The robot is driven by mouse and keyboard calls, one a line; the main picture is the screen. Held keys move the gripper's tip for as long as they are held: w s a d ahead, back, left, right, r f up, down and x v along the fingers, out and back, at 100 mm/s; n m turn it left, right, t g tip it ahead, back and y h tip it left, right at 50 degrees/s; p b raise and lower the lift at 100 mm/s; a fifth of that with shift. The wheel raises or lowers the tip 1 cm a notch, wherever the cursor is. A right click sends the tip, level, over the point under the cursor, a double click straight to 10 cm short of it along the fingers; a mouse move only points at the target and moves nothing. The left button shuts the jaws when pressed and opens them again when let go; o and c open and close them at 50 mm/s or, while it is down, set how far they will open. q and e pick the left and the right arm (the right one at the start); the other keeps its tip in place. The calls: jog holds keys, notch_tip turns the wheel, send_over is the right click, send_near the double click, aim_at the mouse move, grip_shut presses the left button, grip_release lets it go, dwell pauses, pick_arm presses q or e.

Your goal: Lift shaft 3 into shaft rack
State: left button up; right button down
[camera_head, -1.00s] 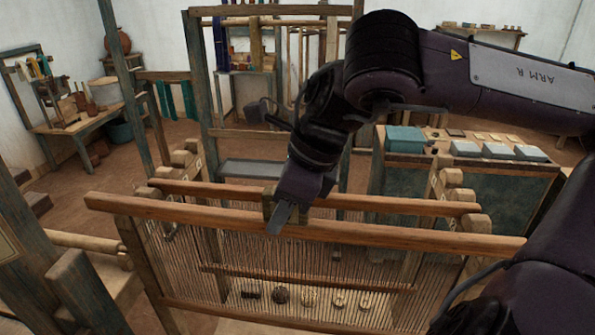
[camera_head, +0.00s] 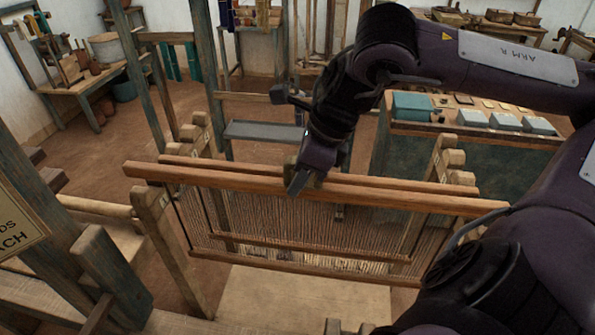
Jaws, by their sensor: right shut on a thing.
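A heddle shaft (camera_head: 420,199), which I take to be shaft 3, has a long brown top bar, many hanging cords and a lower bar. My right gripper (camera_head: 299,181) is shut on its top bar near the middle, and the shaft hangs nearly level. The shaft rack has pale notched posts at the left (camera_head: 157,217) and right (camera_head: 447,158). Another shaft (camera_head: 226,168) lies across the rack just behind the held one. I cannot tell whether the held bar's ends touch the posts. My left gripper is out of view.
A dark bench (camera_head: 468,141) with a teal box (camera_head: 412,106) and pale blocks stands behind at the right. Dark loom timbers (camera_head: 98,262) and a sign (camera_head: 17,225) fill the left front. Open floor (camera_head: 115,165) lies left of the rack.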

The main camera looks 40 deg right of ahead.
jog(key=w+d, duration=0.1)
jog(key=b, duration=0.5)
send_over(303, 227)
jog(key=w+d, duration=0.1)
jog(key=w, duration=0.1)
jog(key=shift+w+d+f, duration=0.1)
jog(key=shift+d+f, duration=0.05)
jog(key=shift+f, duration=2.9)
jog(key=c, duration=1.1)
grip_release()
jog(key=shift+o, duration=0.2)
